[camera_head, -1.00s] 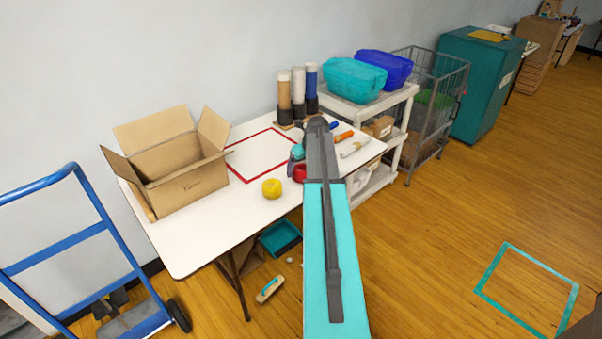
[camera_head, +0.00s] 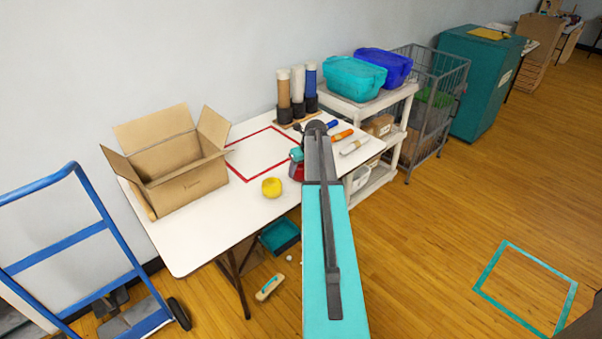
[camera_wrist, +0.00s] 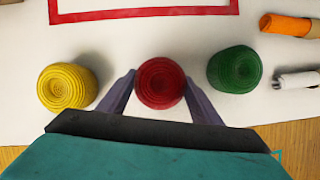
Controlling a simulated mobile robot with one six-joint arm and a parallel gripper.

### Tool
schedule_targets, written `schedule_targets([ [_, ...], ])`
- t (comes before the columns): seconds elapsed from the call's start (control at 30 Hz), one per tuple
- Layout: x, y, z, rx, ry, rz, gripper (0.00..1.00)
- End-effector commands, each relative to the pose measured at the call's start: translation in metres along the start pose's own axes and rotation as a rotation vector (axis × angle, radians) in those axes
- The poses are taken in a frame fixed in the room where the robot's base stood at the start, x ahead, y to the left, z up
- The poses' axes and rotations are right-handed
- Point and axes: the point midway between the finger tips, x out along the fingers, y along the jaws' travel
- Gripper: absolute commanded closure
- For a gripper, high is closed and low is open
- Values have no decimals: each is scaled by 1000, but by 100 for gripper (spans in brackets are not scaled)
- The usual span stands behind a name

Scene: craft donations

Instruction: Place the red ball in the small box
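The red ball (camera_wrist: 161,83), wound like yarn, sits between the two fingers of my gripper (camera_wrist: 160,82) in the wrist view, over the white table. The fingertips are right at its sides; whether they press on it cannot be told. In the head view my arm covers most of the gripper, and only part of the red ball (camera_head: 296,172) shows beside it. A smaller brown box (camera_head: 379,125) is on the white cart's shelf.
A yellow ball (camera_wrist: 67,86) lies left of the red one and a green ball (camera_wrist: 235,69) right of it, both close to the fingers. A red-outlined rectangle (camera_head: 232,166) lies behind. Upright tubes (camera_head: 298,90) stand at the back; orange (camera_head: 342,135) and white rolls lie at the right.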

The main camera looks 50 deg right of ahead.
Motion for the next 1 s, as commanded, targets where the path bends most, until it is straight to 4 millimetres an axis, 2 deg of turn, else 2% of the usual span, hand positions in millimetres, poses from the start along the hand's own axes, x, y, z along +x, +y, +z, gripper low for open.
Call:
schedule_targets([
  [0.03,0,0,0,0,0,0,50],
  [0.1,0,0,0,0,0,0,62],
  [0.17,0,0,0,0,0,0,68],
  [0.57,-4,0,2,-1,-1,0,68],
  [0.97,-33,0,15,0,-1,0,68],
  [1.0,-35,2,9,1,0,0,68],
])
